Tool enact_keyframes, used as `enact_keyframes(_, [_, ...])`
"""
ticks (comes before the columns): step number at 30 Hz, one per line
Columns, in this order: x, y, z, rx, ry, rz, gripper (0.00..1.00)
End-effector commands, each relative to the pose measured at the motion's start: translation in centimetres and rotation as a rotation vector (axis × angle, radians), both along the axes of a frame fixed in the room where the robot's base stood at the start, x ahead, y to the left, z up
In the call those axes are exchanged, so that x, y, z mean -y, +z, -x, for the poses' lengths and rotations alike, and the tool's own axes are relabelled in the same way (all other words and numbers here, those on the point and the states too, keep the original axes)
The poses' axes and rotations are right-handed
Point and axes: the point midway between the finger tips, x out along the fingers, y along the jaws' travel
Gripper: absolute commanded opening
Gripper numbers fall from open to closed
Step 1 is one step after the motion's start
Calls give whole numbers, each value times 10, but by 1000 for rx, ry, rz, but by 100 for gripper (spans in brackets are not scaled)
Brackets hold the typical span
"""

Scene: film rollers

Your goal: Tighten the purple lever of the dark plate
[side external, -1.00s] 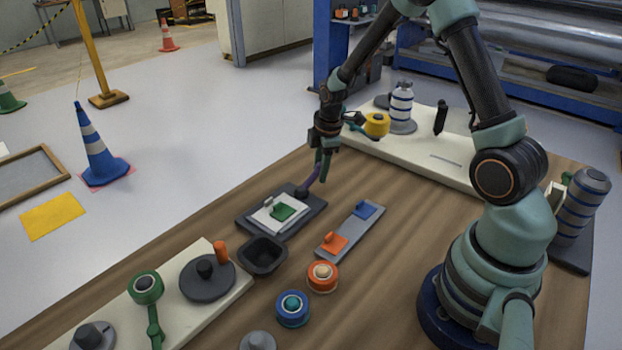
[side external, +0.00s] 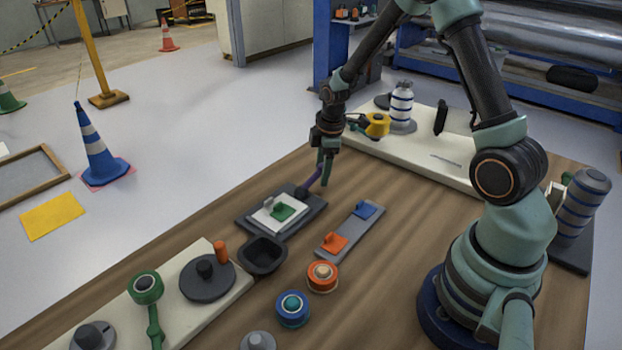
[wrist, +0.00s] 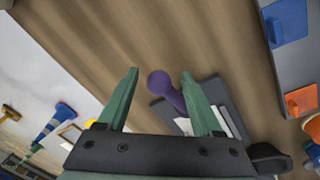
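The dark plate (side external: 244,222) lies flat on the wooden table, with a white sheet and a green block on it. It also shows in the wrist view (wrist: 217,92). The purple lever (side external: 311,181) rises at a slant from the plate's far right corner. I cannot tell whether a finger touches the lever.
A grey bar (side external: 349,231) with orange and blue blocks lies right of the plate. A black bowl (side external: 262,257) stands in front. A pale board (side external: 410,150) with a yellow part and striped bottle lies behind.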

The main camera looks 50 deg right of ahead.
Motion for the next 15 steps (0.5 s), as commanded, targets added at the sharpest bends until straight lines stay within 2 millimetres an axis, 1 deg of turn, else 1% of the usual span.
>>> enact_keyframes(5, [0, 1, 1, -4, 0, 0, 67])
enact_keyframes(8, [0, 7, 2, -4, 0, 0, 67])
enact_keyframes(11, [-1, 20, 4, -1, 0, 0, 67])
enact_keyframes(15, [-2, 45, 8, 3, 0, 1, 67])
